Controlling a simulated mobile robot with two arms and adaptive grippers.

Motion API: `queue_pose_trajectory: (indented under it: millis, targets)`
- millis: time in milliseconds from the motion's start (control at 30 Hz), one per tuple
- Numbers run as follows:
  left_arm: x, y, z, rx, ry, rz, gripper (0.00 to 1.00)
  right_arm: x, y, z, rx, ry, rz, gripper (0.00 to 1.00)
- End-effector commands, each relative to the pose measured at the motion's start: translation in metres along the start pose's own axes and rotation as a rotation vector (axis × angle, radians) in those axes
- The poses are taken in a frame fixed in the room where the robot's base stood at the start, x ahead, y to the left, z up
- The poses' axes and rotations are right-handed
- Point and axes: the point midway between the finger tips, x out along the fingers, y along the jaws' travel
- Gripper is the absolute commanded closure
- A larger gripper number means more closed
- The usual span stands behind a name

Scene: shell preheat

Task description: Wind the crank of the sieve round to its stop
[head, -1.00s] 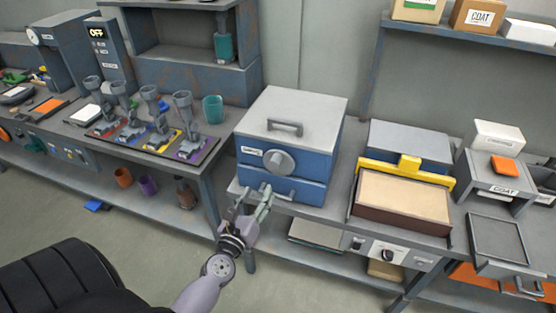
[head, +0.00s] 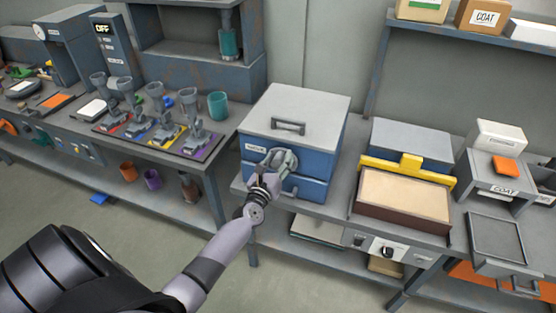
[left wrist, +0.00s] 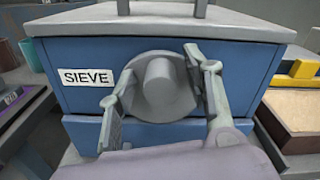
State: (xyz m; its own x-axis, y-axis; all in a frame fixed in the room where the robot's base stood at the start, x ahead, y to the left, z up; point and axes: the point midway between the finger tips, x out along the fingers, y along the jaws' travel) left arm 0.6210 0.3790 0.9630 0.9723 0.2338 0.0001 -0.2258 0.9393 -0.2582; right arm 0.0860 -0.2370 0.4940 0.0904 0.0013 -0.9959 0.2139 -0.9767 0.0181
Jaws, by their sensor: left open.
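The sieve (head: 260,124) is a blue box with a grey lid and a top handle, on the bench at the centre. Its label reads SIEVE in the left wrist view (left wrist: 86,77). The crank (left wrist: 160,88) is a round grey disc with a central knob on the front face. My left gripper (left wrist: 163,92) is open, with one finger on each side of the crank; I cannot tell whether the fingers touch it. In the head view my left gripper (head: 275,165) covers most of the crank. My right gripper is not in view.
A tray with a yellow bar (head: 405,195) stands right of the sieve. A teal cup (head: 218,105) and a rack (head: 150,135) of several grey tools stand on the left bench. The sieve's lower drawer (left wrist: 80,135) is below the crank.

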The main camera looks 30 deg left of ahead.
Motion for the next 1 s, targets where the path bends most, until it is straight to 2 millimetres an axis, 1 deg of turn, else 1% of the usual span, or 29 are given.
queue_pose_trajectory:
  millis: [133, 800, 1000]
  targets:
    - [-0.0003, 0.0000, -0.0001, 0.000, 0.000, 0.000, 0.55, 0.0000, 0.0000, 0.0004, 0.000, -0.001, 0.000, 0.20]
    - [-0.0006, 0.0000, -0.0003, 0.000, 0.000, 0.000, 1.00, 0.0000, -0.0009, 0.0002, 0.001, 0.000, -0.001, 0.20]
    - [-0.0007, -0.0003, -0.0005, 0.007, 0.000, 0.000, 1.00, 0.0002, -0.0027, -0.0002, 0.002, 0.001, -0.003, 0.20]
